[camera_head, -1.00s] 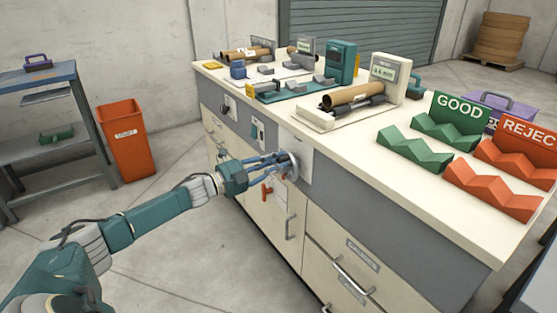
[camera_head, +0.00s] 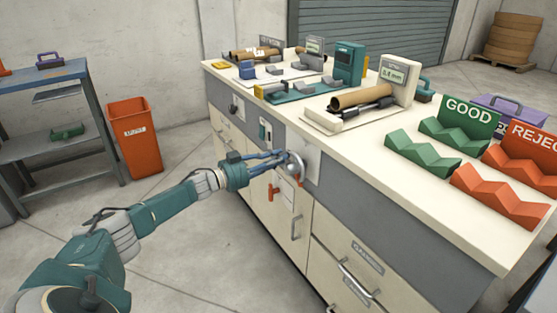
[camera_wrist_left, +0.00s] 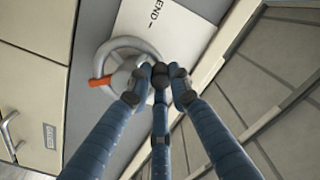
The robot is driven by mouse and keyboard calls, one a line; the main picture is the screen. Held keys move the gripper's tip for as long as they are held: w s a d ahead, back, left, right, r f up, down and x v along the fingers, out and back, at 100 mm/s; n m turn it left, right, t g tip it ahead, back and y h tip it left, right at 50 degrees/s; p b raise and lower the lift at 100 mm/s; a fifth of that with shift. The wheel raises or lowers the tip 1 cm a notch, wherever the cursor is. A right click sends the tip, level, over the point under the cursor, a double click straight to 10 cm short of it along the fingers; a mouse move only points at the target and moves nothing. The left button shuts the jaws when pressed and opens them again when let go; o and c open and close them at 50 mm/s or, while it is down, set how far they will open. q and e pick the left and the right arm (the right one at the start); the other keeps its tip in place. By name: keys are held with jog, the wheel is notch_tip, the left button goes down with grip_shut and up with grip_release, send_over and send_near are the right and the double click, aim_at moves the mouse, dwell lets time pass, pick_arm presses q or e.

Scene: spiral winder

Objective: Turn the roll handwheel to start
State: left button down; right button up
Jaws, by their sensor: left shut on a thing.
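The roll handwheel (camera_head: 296,169) is a grey metal wheel on a white plate on the front of the cream and grey bench. In the left wrist view the handwheel (camera_wrist_left: 117,52) shows its rim, with an orange mark on the left part and the plate lettered "END" beside it. My left gripper (camera_head: 286,158) reaches the wheel from the left, and its blue fingers are shut on it. In the left wrist view the dark fingertips (camera_wrist_left: 158,78) meet at the wheel's lower right rim and hide part of it. My right gripper is not in view.
On the worktop stand a cardboard roll on a white fixture (camera_head: 362,98), green trays (camera_head: 420,148) and orange trays (camera_head: 497,195). An orange bin (camera_head: 135,140) stands left on open floor.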

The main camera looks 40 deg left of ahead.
aim_at(294, 181)
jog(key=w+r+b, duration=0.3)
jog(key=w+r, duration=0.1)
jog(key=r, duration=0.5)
pick_arm(q)
jog(key=f+n, duration=0.2)
jog(key=n, duration=0.6)
jog(key=d+f+n+p, duration=0.1)
jog(key=f+n, duration=0.2)
jog(key=n, duration=0.5)
jog(key=f+n, duration=0.3)
jog(key=n, duration=0.5)
jog(key=shift+s+d+f+n+p, duration=0.1)
jog(key=shift+s+d+n+p, duration=0.15)
jog(key=shift+s+n+p, duration=0.1)
jog(key=shift+s+d+f+n+p, duration=0.15)
jog(key=shift+d+n+p, duration=0.2)
jog(key=shift+n, duration=0.75)
jog(key=shift+s+d+n+p, duration=0.1)
jog(key=shift+d+n+p, duration=0.25)
jog(key=shift+n, duration=0.7)
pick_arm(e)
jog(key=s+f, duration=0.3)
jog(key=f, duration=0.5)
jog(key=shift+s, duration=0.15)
pick_arm(q)
jog(key=shift+d, duration=0.2)
